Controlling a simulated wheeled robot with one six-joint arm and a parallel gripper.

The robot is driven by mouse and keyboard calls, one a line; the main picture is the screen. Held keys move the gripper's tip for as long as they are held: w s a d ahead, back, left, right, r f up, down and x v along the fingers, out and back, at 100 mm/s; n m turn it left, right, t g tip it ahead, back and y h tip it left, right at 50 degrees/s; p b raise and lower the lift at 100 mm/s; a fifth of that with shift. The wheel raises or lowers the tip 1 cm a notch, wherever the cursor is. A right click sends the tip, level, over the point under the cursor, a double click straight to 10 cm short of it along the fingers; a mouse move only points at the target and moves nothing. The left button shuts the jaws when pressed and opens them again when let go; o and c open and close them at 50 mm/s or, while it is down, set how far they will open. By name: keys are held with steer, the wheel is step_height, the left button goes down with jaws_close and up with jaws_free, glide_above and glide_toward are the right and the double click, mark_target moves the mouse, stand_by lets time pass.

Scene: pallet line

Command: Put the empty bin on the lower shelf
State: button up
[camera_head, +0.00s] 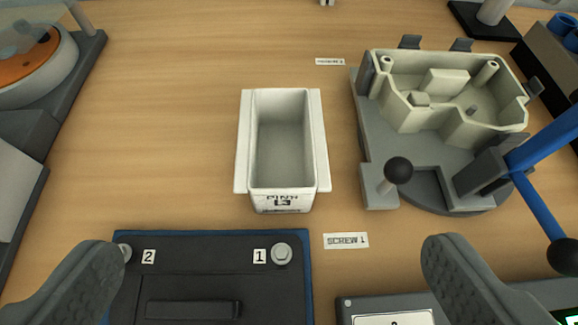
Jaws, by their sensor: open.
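The empty bin (281,197) is white and rectangular, with side rims and a printed label on its near end. It stands upright on the wooden table (180,120) in the middle of the view, and nothing shows inside it. My gripper (270,250) is open and empty, its two grey fingers at the lower left and lower right. The bin lies beyond the fingertips, between them in the picture and apart from both. The lower shelf is not in view.
A fixture (430,170) holding a pale housing (450,85) stands right of the bin, with a black-knobbed lever and a blue handle. A black panel (200,260) with bolts labelled 1 and 2 lies nearer. A "SCREW 1" label (346,241) lies beside it. Table left of the bin is clear.

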steer(key=w+d+f+g, duration=0.1)
steer(key=w+f+g, duration=0.1)
steer(key=w+f, duration=0.25)
glide_toward(281, 154)
steer(key=w, duration=0.1)
steer(key=w+r, duration=0.1)
steer(key=w, duration=0.1)
steer(key=shift+d+r, duration=0.15)
steer(key=shift+d, duration=0.1)
steer(key=shift+a+x, duration=0.15)
steer(key=shift+x, duration=1.2)
steer(key=shift+a+x, duration=0.1)
steer(key=shift+x, duration=1.2)
steer(key=shift+w+r, duration=0.1)
steer(key=shift+r, duration=0.05)
steer(key=c, duration=1)
